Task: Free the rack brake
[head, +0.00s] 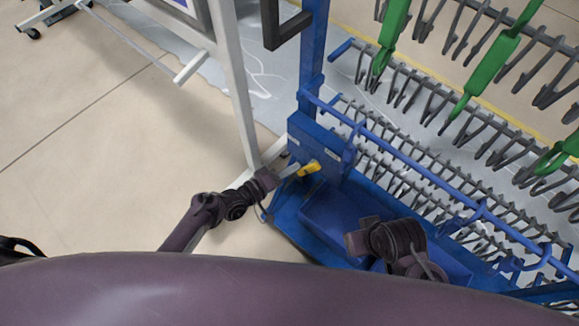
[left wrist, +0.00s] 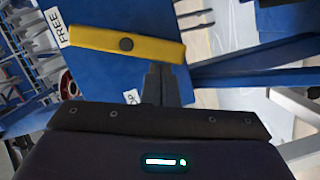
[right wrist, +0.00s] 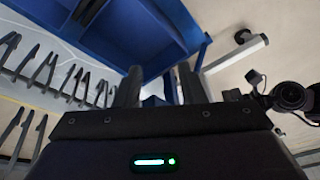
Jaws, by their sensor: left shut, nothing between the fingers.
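The yellow brake lever (head: 308,169) sits on a blue panel (head: 322,150) at the near end of the blue rack. In the left wrist view the lever (left wrist: 95,38) has a dark round pivot and its left end is at a label reading FREE (left wrist: 55,27). A second label (left wrist: 131,97), partly hidden, shows lower down. My left gripper (head: 291,170) is shut and empty, its fingertips just beside the lever; I cannot tell if they touch it. My right gripper (right wrist: 158,85) has its fingers apart with nothing between them, low over the blue rack base.
The rack carries rows of grey hooks (head: 400,85). Green hangers (head: 490,68) hang at the upper right. A pale metal frame post (head: 238,90) stands close to my left gripper. A blue tray (head: 335,222) lies low on the rack. Open floor is on the left.

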